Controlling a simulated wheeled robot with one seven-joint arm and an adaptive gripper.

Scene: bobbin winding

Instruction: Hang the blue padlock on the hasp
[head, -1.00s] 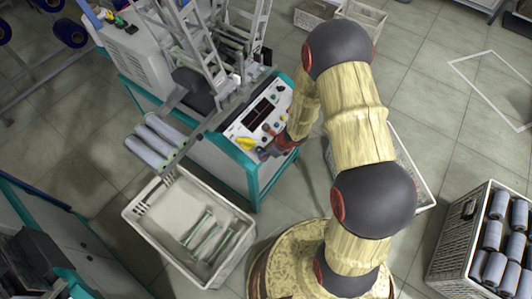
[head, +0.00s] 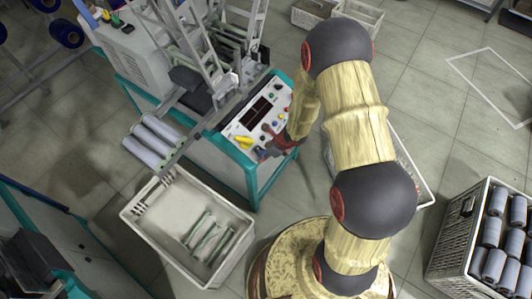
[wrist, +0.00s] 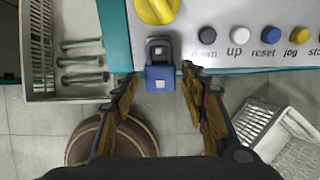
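The blue padlock (wrist: 160,78) with its grey shackle (wrist: 158,44) is in the middle of the wrist view, upright at the teal front edge of the control panel, just below a yellow knob (wrist: 156,9). My gripper (wrist: 161,76) is open, one finger on each side of the padlock, with narrow gaps showing between the fingertips and its body. In the head view my gripper (head: 272,146) is at the panel's front corner, beside the yellow knob (head: 243,141). I cannot make out the hasp, or whether the shackle passes through it.
The control panel (head: 236,129) has a row of buttons right of the padlock. A pale crate (head: 150,205) with several bobbins stands on the floor at lower left. A basket of wound bobbins (head: 455,240) is at right.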

